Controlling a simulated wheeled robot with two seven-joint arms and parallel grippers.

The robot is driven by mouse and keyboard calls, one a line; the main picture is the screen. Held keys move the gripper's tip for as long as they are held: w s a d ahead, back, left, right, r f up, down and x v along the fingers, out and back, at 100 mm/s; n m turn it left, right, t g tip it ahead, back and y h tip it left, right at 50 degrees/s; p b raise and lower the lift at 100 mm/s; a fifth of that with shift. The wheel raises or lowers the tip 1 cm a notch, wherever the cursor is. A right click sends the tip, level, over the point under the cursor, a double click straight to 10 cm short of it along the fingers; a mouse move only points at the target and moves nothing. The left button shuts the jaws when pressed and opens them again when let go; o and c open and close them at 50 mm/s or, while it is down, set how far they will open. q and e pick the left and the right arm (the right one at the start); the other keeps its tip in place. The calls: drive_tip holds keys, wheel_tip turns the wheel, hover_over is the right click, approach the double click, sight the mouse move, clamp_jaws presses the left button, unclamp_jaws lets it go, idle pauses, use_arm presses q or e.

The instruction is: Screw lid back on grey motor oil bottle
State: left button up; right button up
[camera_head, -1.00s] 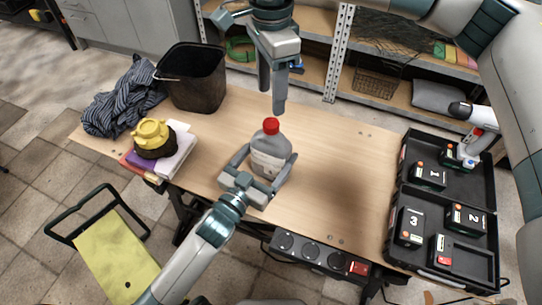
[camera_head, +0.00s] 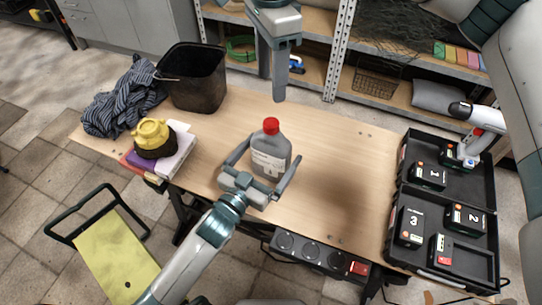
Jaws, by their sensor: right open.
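The grey motor oil bottle (camera_head: 268,160) stands upright on the wooden workbench (camera_head: 345,170), with a white label on its front. The red lid (camera_head: 271,125) sits on top of its neck; how tightly it is screwed cannot be seen. My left gripper (camera_head: 274,148) comes in from below, with its spread fingers on either side of the bottle. The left fingers look clear of the bottle. My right gripper (camera_head: 272,88) points down above and behind the lid. It is open and empty, with a gap to the lid.
A black bin (camera_head: 193,80), striped cloth (camera_head: 122,98) and a yellow-topped dark object (camera_head: 152,138) on books (camera_head: 172,165) occupy the bench's left side. A black tray (camera_head: 478,185) with several numbered battery-like boxes is at right. The bench between bottle and tray is clear.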

use_arm(q)
drive_tip(key=shift+s, duration=0.1)
drive_tip(key=b+v, duration=0.2)
drive_tip(key=v, duration=1.5)
drive_tip(key=shift+a, duration=0.15)
